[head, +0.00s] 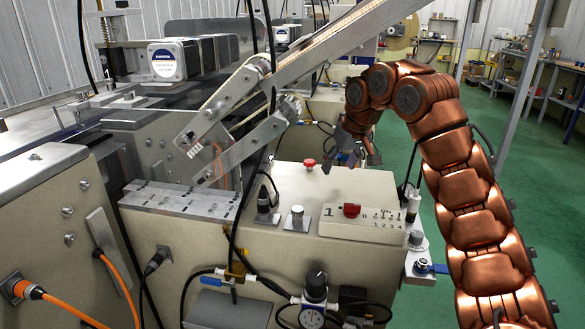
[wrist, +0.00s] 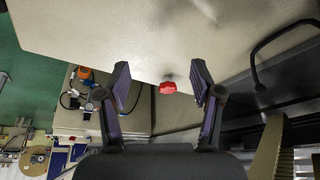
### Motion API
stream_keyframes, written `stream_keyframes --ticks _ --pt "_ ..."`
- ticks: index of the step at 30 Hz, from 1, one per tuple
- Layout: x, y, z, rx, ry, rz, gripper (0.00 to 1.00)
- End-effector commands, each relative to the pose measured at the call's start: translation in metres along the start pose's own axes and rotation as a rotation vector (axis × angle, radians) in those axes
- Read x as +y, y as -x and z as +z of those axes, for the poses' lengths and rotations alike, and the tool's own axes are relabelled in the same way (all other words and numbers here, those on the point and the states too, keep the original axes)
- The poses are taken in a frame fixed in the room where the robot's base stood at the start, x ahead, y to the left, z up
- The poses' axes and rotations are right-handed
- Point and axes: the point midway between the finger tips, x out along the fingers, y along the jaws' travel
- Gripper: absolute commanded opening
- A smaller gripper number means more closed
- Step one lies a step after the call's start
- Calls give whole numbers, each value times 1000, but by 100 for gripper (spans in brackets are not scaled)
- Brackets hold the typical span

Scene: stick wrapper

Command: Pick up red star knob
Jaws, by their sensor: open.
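The red star knob (head: 309,163) is a small red knob on the beige top of the machine in the head view. In the wrist view the red star knob (wrist: 168,87) lies between my two fingers, slightly right of the middle. My gripper (head: 350,160) is open and empty, above the machine top and just right of the knob in the head view. Its spread fingers also show in the wrist view (wrist: 161,72), apart from the knob on both sides.
A control panel (head: 335,222) with a red button (head: 351,210) is on the machine's front edge. A slanted metal rail (head: 325,45) and black cables are left of and above the knob. A silver knob (head: 297,217) stands nearer. The beige top around the knob is mostly clear.

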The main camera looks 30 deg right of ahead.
Motion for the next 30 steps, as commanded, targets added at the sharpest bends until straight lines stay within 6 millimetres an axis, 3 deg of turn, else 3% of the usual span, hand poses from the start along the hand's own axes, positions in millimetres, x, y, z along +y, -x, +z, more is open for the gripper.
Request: stream_keyframes --ticks 7,30 --pt "0 2 3 6 41 8 65" --pt "-3 -17 -44 4 40 6 65"
